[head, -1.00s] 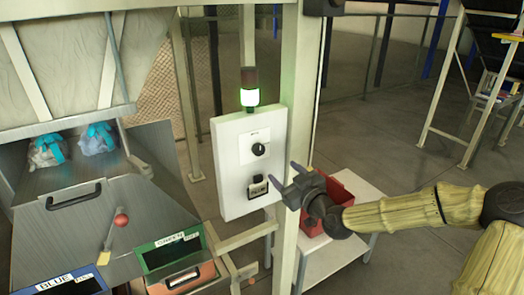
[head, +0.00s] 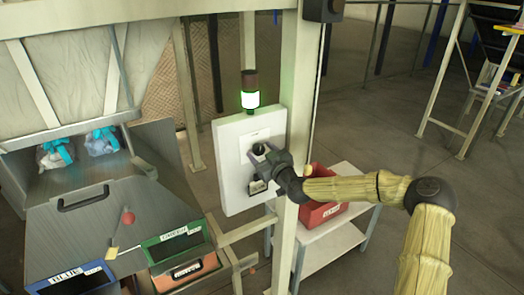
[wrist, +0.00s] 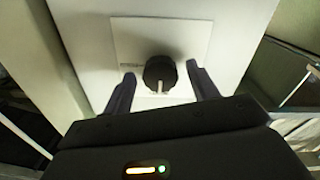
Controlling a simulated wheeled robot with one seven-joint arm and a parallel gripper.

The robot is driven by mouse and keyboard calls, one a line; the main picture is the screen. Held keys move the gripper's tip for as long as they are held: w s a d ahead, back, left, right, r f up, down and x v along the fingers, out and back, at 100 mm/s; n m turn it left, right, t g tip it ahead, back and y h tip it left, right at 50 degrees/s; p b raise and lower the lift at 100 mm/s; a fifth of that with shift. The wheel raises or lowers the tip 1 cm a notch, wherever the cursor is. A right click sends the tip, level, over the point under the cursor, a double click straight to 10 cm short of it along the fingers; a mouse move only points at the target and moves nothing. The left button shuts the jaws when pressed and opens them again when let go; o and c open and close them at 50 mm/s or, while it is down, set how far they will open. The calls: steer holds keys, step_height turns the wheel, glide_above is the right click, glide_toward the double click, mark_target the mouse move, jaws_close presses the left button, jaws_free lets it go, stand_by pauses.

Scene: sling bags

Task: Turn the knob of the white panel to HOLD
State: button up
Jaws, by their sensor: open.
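The white panel (head: 230,138) is mounted on a pale post, with a lit green lamp (head: 250,98) above it. Its black knob (head: 259,149) sits on a square plate in the upper part. In the wrist view the knob (wrist: 160,74) shows a pale pointer toward the bottom of the picture. The label around it is too small to read. My gripper (wrist: 162,88) is open, with one finger on each side of the knob and gaps between. In the head view my gripper (head: 259,158) covers part of the panel and the lower small device (head: 257,187).
A red bin (head: 322,212) stands on a white shelf right of the post. The post (head: 298,120) stands close beside my gripper.

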steer(key=c, duration=1)
steer(key=shift+f+m+b, duration=0.1)
steer(key=shift+m+b, duration=0.2)
steer(key=shift+b, duration=0.3)
steer(key=m+b, duration=0.2)
steer(key=b, duration=0.1)
steer(key=shift+f, duration=0.15)
steer(key=m+b, duration=0.5)
steer(key=b, duration=0.1)
steer(key=shift+m, duration=0.3)
steer(key=m+b, duration=0.6)
steer(key=m, duration=0.1)
steer(key=m+b, duration=0.2)
steer(key=shift+r+m, duration=0.2)
steer(key=shift+m, duration=0.2)
